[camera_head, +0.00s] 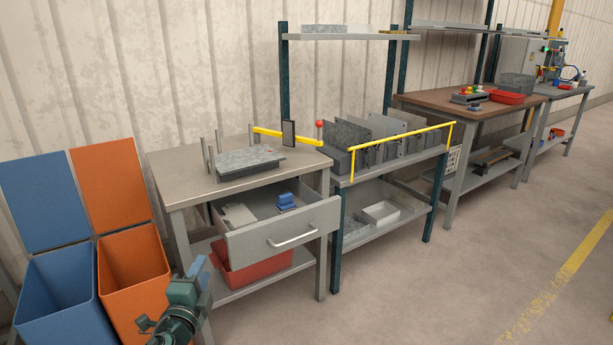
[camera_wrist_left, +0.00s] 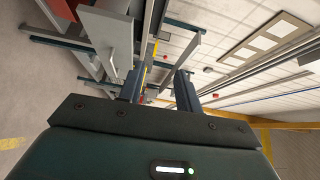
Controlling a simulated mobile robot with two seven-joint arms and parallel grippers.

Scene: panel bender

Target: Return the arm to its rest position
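My left gripper (camera_head: 203,272) shows at the bottom left of the head view, in front of the orange bin and the workbench. In the left wrist view its two dark fingers (camera_wrist_left: 159,85) stand apart with nothing between them. My right gripper is in neither view. The workbench (camera_head: 180,188) has a drawer (camera_head: 285,238) that stands pulled out. A blue object (camera_head: 286,202) and flat grey pieces lie in the drawer.
A blue bin (camera_head: 55,290) and an orange bin (camera_head: 135,270) stand left of the workbench. A red tray (camera_head: 255,268) is on the lower shelf. A rack of metal plates (camera_head: 380,140) with a yellow rail stands to the right. The floor at right is clear.

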